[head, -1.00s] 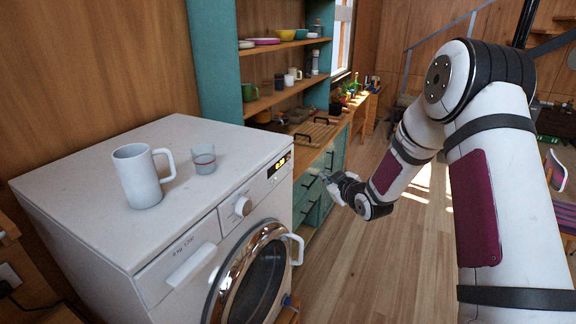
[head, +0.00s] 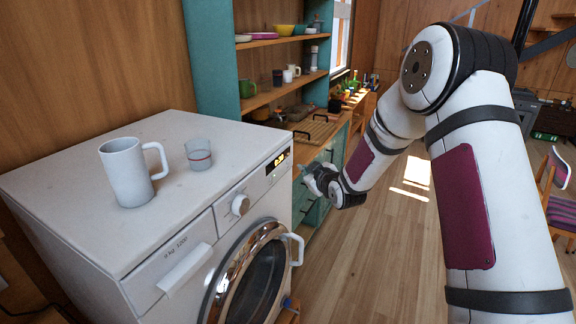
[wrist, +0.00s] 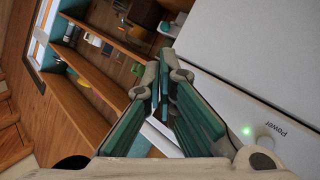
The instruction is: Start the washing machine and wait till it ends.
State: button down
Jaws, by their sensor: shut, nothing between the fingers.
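The white washing machine (head: 75,190) stands at the left with its round door (head: 258,280) closed. Its front panel has a dial (head: 240,205) and a small lit display (head: 277,162) whose digits I cannot read. In the wrist view its white panel (wrist: 262,60) fills the right side, with the word "power", a lit green light (wrist: 246,131) and a round button (wrist: 264,139). My gripper (head: 314,180) is shut and empty, just right of the panel's display end. It also shows in the wrist view (wrist: 163,75). I cannot tell if it touches the panel.
A white mug (head: 126,175) and a small glass (head: 198,155) stand on the machine's top. Behind are teal shelves (head: 215,75) with dishes and a counter with a wooden rack (head: 314,130). A chair (head: 560,195) is at the right. The wooden floor (head: 395,260) between is clear.

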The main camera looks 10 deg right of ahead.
jog(key=shift+w+a, duration=0.55)
jog(key=shift+a, duration=0.15)
jog(key=shift+a, duration=0.1)
dwell(0.9)
jog(key=shift+w+a+b, duration=0.2)
jog(key=shift+a+b, duration=0.05)
jog(key=shift+b, duration=0.1)
jog(key=shift+w+a, duration=0.2)
jog(key=shift+a, duration=0.1)
dwell(0.5)
dwell(0.4)
jog(key=shift+s+d, duration=0.45)
jog(key=shift+d, duration=0.15)
